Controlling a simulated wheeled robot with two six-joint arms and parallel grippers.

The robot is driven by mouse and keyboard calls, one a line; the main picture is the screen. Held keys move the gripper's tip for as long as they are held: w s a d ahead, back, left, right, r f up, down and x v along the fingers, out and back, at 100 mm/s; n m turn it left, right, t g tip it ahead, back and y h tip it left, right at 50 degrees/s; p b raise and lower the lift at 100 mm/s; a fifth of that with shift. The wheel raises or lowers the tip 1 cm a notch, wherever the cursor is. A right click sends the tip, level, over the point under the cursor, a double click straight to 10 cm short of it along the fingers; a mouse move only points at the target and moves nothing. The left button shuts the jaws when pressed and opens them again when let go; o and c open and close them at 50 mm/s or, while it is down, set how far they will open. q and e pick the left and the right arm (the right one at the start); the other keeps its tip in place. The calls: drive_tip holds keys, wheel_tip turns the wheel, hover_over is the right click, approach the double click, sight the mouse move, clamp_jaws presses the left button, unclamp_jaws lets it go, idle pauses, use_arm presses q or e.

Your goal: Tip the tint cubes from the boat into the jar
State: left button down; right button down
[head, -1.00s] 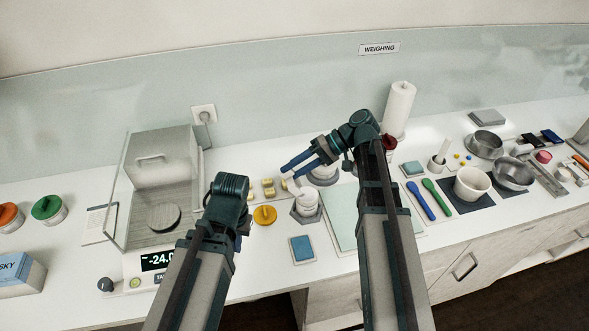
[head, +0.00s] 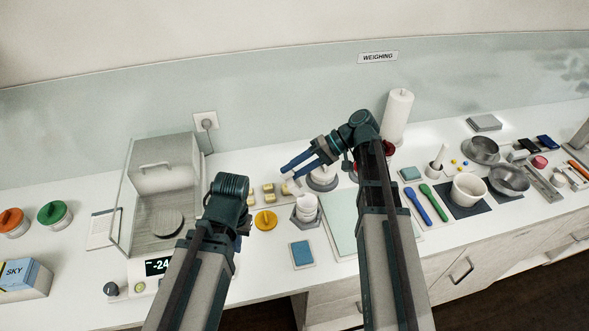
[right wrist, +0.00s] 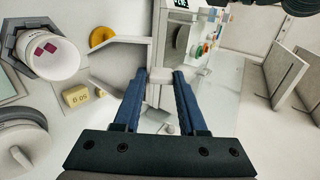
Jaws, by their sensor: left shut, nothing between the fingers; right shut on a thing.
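The jar (head: 306,206) is white and stands upright in a grey hexagonal holder. In the right wrist view, two magenta tint cubes lie inside the jar (right wrist: 48,62). My right gripper (head: 287,172) has its blue fingers shut on the pale boat (head: 291,187), just behind and left of the jar. In the right wrist view the boat (right wrist: 115,85) reaches from the fingertips toward the jar's side, tilted, and I see no cubes in it. My left gripper (head: 241,228) is shut and empty, near the scale; its fingers are mostly hidden by its own arm.
A yellow lid (head: 265,220) lies left of the jar, with several yellow weights (head: 268,190) behind it. The glass-walled scale (head: 157,266) stands further left. A blue pad (head: 302,253) lies in front of the jar. A pale green mat (head: 344,225) lies to the right.

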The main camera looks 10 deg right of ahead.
drive_tip(key=a+r+h+p, duration=0.1)
drive_tip(key=h+p, duration=0.2)
drive_tip(key=p, duration=0.1)
drive_tip(key=r+h+p, duration=0.2)
drive_tip(key=h+p, duration=0.1)
drive_tip(key=p, duration=0.2)
drive_tip(key=a+r+h+p, duration=0.1)
drive_tip(key=h+p, duration=0.1)
drive_tip(key=p, duration=0.2)
drive_tip(key=shift+s+a+r+h, duration=0.1)
drive_tip(key=shift+a+r+h, duration=0.2)
drive_tip(key=shift+h, duration=0.1)
drive_tip(key=shift+a+r+h+p, duration=0.15)
drive_tip(key=shift+r+h+p, duration=0.05)
drive_tip(key=shift+h+p, duration=0.4)
drive_tip(key=shift+h, duration=0.8)
